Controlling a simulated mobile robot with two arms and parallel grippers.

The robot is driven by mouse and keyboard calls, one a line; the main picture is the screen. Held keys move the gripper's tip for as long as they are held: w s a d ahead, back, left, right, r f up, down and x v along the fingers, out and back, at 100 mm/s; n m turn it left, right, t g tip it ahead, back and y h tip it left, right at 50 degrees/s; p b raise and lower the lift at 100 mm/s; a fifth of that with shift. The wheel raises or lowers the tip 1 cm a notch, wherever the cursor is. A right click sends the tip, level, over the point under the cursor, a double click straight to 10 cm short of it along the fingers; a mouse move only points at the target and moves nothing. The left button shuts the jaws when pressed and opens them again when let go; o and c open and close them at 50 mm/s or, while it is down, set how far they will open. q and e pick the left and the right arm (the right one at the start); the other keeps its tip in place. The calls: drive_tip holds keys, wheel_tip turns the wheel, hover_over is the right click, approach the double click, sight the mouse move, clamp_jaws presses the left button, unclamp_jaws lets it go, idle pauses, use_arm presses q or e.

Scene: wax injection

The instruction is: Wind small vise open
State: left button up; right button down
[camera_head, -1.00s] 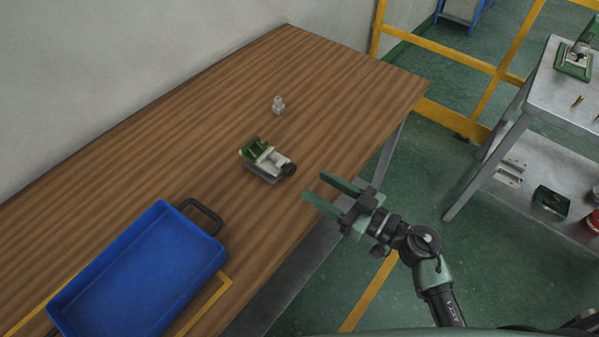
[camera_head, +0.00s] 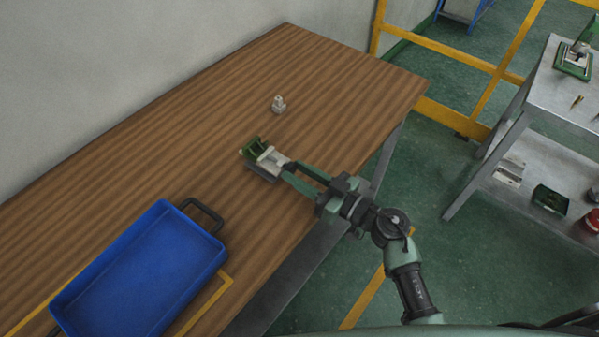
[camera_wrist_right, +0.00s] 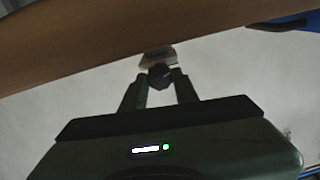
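The small vise (camera_head: 265,158) lies on the wooden table near its right edge, with a green jaw end, a pale body and a grey base. Its dark round knob (camera_wrist_right: 159,76) faces my right gripper (camera_head: 289,169). In the right wrist view the knob fills the gap between the two fingertips (camera_wrist_right: 160,77), which appear shut on it from both sides. In the head view the fingers hide the knob. A strip of the vise body (camera_wrist_right: 158,55) shows beyond it. My left gripper is not in view.
A blue tray (camera_head: 80,319) with a black handle stands on the table (camera_head: 200,120) at lower left. A small grey metal part (camera_head: 279,104) stands behind the vise. The table between them is clear. A metal workbench (camera_head: 545,100) is at right.

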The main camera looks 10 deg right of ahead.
drive_tip(key=shift+r+n+p, duration=0.1)
drive_tip(key=shift+n+p, duration=0.95)
drive_tip(key=shift+n, duration=0.35)
drive_tip(key=shift+n+p, duration=0.35)
drive_tip(key=shift+n, duration=1.85)
drive_tip(key=c, duration=1.1)
unclamp_jaws()
drive_tip(key=shift+o, duration=0.2)
